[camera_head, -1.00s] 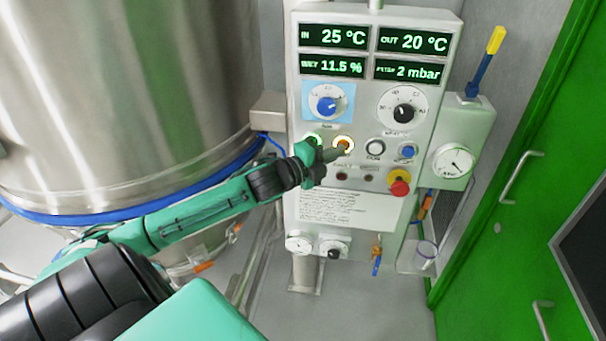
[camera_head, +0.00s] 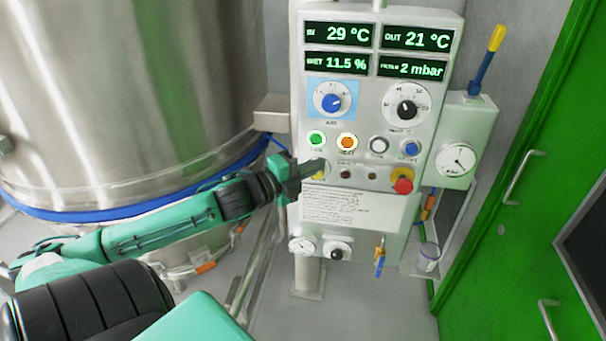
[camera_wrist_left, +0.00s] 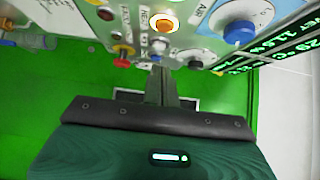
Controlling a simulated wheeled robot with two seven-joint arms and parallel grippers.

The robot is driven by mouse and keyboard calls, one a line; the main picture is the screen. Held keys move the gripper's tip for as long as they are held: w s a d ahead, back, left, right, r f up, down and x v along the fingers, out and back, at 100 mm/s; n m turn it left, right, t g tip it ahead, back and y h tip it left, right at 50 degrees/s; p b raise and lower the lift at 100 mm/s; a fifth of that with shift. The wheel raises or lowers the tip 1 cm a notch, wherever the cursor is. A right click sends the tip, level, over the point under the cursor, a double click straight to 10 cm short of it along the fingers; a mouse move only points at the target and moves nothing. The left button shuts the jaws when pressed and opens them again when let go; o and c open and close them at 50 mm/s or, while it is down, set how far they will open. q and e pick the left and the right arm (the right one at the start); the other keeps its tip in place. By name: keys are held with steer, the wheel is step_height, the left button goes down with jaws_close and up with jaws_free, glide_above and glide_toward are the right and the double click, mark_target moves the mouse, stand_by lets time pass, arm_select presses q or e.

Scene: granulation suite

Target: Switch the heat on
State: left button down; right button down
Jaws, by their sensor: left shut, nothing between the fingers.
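The orange heat button (camera_head: 347,142) on the control panel (camera_head: 375,205) glows with a bright ring. It also glows in the left wrist view (camera_wrist_left: 164,22). A lit green button (camera_head: 316,139) is to its left. My left gripper (camera_head: 319,165) is shut and empty. Its tip is below and left of the orange button, apart from it, and covers part of a yellow item at the panel's left side. My right gripper is not in view.
The displays (camera_head: 377,50) read IN 29 °C, OUT 21 °C, 11.5 % and 2 mbar. A blue-knob dial (camera_head: 332,102), a black-knob dial (camera_head: 407,108) and a red stop button (camera_head: 403,186) are near. A steel vessel (camera_head: 130,90) stands left, green doors (camera_head: 520,200) right.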

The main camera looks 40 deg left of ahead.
arm_select(q)
steer(key=shift+v, duration=1.4)
steer(key=shift+s+d, duration=0.1)
